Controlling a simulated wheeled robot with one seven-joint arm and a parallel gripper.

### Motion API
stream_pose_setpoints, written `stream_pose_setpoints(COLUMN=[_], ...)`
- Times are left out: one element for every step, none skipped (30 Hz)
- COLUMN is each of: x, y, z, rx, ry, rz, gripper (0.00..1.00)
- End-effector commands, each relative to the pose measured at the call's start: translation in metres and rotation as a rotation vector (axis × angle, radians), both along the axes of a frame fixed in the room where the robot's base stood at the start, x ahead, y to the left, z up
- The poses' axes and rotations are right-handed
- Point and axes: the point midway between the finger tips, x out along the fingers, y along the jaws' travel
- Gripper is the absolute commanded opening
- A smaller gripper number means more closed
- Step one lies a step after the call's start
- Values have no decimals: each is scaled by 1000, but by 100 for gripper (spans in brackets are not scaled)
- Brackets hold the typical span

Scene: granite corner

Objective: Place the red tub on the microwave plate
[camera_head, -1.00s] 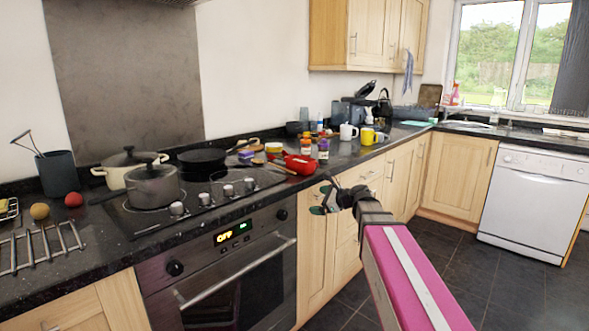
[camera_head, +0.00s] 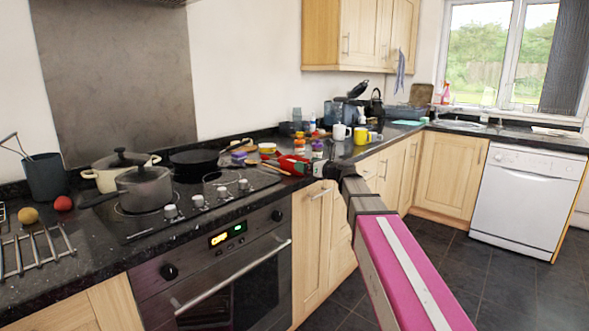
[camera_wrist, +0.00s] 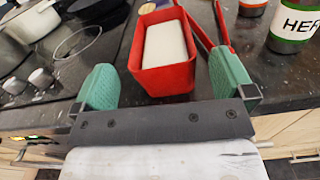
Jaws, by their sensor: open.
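The red tub (camera_wrist: 165,78) stands on the dark counter with a white block or filling inside. It also shows in the head view (camera_head: 288,163), partly hidden by my gripper (camera_head: 306,167). In the wrist view my gripper (camera_wrist: 165,85) is open, with one green finger pad on each side of the tub's near end.
Pots (camera_head: 143,188) and a black pan (camera_head: 194,161) stand on the hob (camera_head: 140,228). A red handle (camera_wrist: 222,22) and a labelled jar (camera_wrist: 292,28) are close right of the tub. Mugs (camera_head: 361,136) stand farther right. The floor before the cupboards is clear.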

Motion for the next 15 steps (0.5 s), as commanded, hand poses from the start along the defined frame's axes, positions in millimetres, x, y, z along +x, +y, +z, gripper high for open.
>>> stream_pose_setpoints(x=[5,8,12,15,19,22,25,27,29,30,30,30,30,30,30], y=[4,7,11,14,18,23,26,29,32,33,34,35,35,35,34], z=[0,0,1,1,1,1,1,1,1,1,1,1,1,1,1], rx=[0,0,-1,-1,-1,-1,-1,-1,-1,-1,-1,-1,-1,-1,-1], ry=[0,0,1,1,0,0,0,0,0,0,0,0,0,0,0], rz=[1,1,2,2,1,1,1,1,1,1,1,0,0,0,0], gripper=[100,100,100,100,100,100,100,100,100,100,100,100,100,100,100])
